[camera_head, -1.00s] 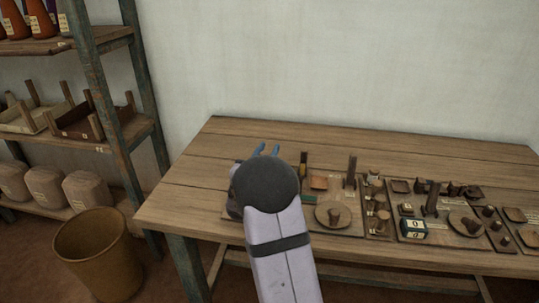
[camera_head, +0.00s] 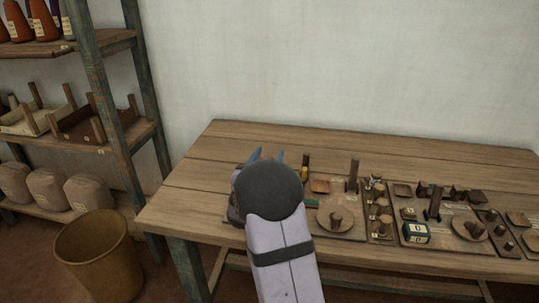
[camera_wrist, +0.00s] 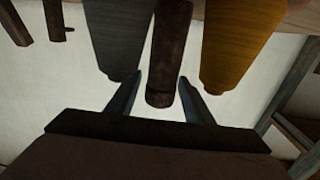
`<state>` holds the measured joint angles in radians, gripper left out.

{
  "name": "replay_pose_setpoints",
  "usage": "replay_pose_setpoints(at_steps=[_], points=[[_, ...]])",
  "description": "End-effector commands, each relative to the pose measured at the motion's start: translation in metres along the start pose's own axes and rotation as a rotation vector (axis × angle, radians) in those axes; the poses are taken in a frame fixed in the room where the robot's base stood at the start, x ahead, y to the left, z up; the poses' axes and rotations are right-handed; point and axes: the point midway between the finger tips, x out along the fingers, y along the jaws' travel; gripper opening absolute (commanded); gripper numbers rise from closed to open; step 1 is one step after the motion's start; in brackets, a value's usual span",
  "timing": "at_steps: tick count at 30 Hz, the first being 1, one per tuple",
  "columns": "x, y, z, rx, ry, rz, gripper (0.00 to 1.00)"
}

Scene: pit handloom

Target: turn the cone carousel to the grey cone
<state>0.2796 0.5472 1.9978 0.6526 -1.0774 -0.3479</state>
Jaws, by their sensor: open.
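In the wrist view, a grey cone (camera_wrist: 120,38) is at upper left and an ochre cone (camera_wrist: 237,42) at upper right. A dark brown wooden peg (camera_wrist: 168,55) stands between them. My gripper (camera_wrist: 160,78) is open, one finger on each side of the peg in this view. I cannot tell whether either finger touches it. My own arm hides most of the carousel there.
The wooden table (camera_head: 440,150) has clear boards along its back. Panels with knobs, posts and round discs (camera_head: 342,224) fill its front, right of my arm. A shelf (camera_head: 110,140) and a tan bin (camera_head: 97,258) stand to the left.

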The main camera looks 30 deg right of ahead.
Motion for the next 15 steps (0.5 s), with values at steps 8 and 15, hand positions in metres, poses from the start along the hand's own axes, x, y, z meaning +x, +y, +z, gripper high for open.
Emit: replay_pose_setpoints(at_steps=[8,15], points=[[-0.038,-0.001,0.001,0.0,0.0,-0.003,0.47],[-0.058,0.0,0.0,0.001,0.001,-0.002,0.47]])
